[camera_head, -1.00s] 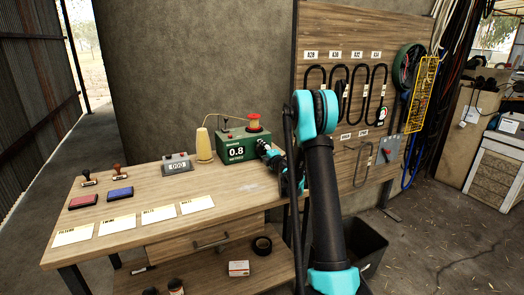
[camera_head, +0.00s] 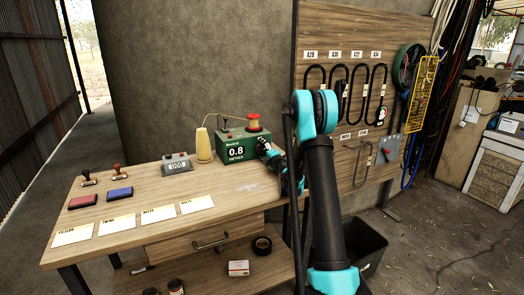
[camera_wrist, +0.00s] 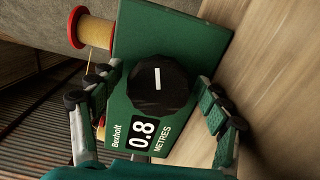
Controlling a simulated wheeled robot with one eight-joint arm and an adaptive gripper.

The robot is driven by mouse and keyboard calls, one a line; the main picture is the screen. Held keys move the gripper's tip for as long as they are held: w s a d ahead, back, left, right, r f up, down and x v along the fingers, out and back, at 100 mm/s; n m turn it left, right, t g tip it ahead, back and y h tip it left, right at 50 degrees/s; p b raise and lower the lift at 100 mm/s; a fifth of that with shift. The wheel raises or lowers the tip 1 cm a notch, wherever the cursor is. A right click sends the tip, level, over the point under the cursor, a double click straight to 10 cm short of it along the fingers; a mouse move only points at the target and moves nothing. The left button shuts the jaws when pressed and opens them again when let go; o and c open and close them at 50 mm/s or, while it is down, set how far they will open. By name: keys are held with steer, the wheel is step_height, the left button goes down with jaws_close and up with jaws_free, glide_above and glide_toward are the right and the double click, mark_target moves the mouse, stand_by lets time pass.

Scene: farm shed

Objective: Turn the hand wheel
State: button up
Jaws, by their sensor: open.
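The green Bexholt measuring box (camera_head: 236,150) stands on the bench, and its display reads 0.8 metres. In the wrist view, the box (camera_wrist: 180,40) carries a black faceted hand wheel (camera_wrist: 158,90) with a short white line on its face. My gripper (camera_wrist: 152,82) is open, with one finger on each side of the wheel. I cannot tell whether either finger touches it. In the head view, my gripper (camera_head: 270,153) is at the right end of the box front and hides the wheel.
A red-ended spool (camera_head: 254,122) sits on top of the box, with twine running to a yellow cone (camera_head: 204,145) on its left. A grey counter (camera_head: 177,164), stamps, ink pads and paper cards lie farther left. A pegboard (camera_head: 370,90) rises behind my arm.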

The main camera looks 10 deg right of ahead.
steer(key=shift+s, duration=0.1)
steer(key=v, duration=1.2)
